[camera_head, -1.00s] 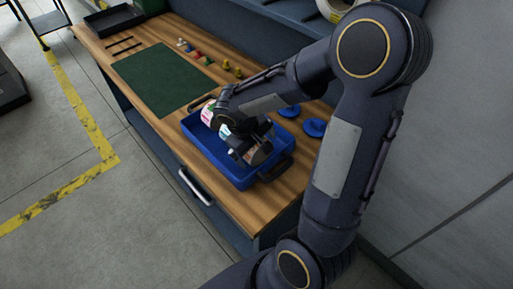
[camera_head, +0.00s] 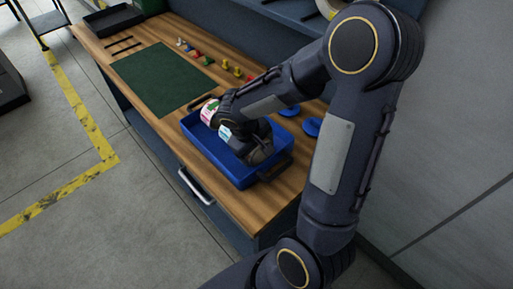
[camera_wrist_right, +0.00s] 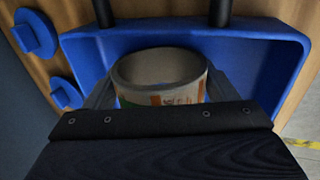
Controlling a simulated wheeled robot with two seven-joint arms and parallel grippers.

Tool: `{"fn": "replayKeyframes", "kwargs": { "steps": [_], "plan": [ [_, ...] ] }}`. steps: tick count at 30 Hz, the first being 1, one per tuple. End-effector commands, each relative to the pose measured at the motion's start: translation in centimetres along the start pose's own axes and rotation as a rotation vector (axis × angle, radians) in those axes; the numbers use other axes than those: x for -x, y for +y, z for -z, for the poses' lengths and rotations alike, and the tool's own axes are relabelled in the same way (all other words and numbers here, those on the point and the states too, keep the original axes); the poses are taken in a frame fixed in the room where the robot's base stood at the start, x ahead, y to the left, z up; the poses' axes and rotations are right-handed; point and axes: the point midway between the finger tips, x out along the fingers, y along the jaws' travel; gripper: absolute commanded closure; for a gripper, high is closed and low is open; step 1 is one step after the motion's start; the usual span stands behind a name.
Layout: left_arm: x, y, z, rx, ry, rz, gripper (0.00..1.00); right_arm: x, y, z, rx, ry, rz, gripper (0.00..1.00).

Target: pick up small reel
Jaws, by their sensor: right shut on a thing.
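A small reel (camera_wrist_right: 165,95) with a pale label band printed in green and orange stands in the blue tray. In the right wrist view it sits between the two fingers of my right gripper (camera_wrist_right: 160,90), which is shut on it. In the head view my right gripper (camera_head: 258,150) reaches down into the right part of the tray, and its body hides the held reel. Two other reels, one pink and white (camera_head: 209,111) and one white and teal (camera_head: 224,132), show at the tray's left part. My left gripper is not in view.
The blue tray (camera_head: 222,168) has dark handles and stands on a wooden bench (camera_head: 165,125). Two blue round pieces (camera_head: 312,127) lie behind it. A green mat (camera_head: 160,77) and several small coloured pieces (camera_head: 207,61) lie further left.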

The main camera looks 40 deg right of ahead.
Motion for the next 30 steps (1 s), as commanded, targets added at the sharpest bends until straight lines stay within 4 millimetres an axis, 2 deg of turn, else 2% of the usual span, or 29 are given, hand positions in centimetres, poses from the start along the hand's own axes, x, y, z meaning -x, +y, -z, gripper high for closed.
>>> {"fn": "replayKeyframes", "kwargs": {
  "steps": [5, 9, 18, 24, 30],
  "plan": [
    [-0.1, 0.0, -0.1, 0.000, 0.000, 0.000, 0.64, 1.1, 0.4, 0.1, -0.001, 0.005, -0.002, 0.44],
    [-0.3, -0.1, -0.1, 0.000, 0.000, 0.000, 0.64, 3.3, 1.0, 0.2, -0.003, 0.008, 0.000, 0.44],
    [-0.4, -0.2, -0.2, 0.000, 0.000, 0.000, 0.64, 10.6, -2.1, 2.3, 0.004, 0.008, 0.001, 0.44],
    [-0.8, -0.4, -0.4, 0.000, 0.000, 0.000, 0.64, 13.5, -5.5, 4.0, 0.006, 0.004, 0.001, 0.44],
    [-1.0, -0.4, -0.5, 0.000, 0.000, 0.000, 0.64, 15.4, -7.4, 5.0, 0.002, 0.003, 0.000, 0.44]
  ]
}}
